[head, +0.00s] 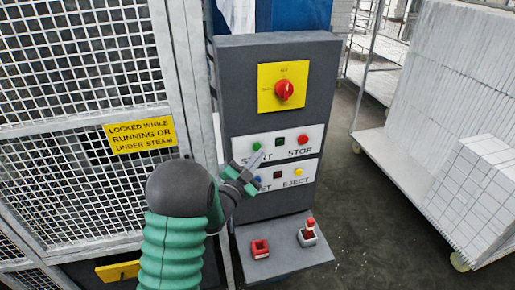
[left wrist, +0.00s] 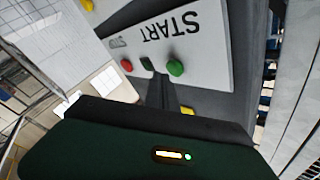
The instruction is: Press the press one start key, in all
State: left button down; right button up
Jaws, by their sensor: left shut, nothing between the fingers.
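The control panel (head: 240,85) is a dark grey box with a white plate marked START and STOP. The green start key (head: 257,146) is at the plate's left, and it also shows in the left wrist view (left wrist: 176,68). The red stop key (head: 303,140) is at the right, with a dark green square key (head: 280,142) between them. My left gripper (head: 258,158) is shut and empty, its tip just below the green key and over part of the START lettering. I cannot tell if it touches the plate. My right gripper is not in view.
A red rotary switch (head: 284,90) on a yellow plate sits above. A lower plate has a yellow eject key (head: 298,171). Below, a shelf (head: 284,262) carries a red socket and a red-topped lever. A mesh gate (head: 85,60) stands left, and a cart of white blocks (head: 430,120) right.

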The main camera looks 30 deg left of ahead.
pick_arm(q)
jog(key=shift+w+a+r+b, duration=0.1)
jog(key=shift+w+a+b, duration=0.1)
jog(key=shift+a+b, duration=0.1)
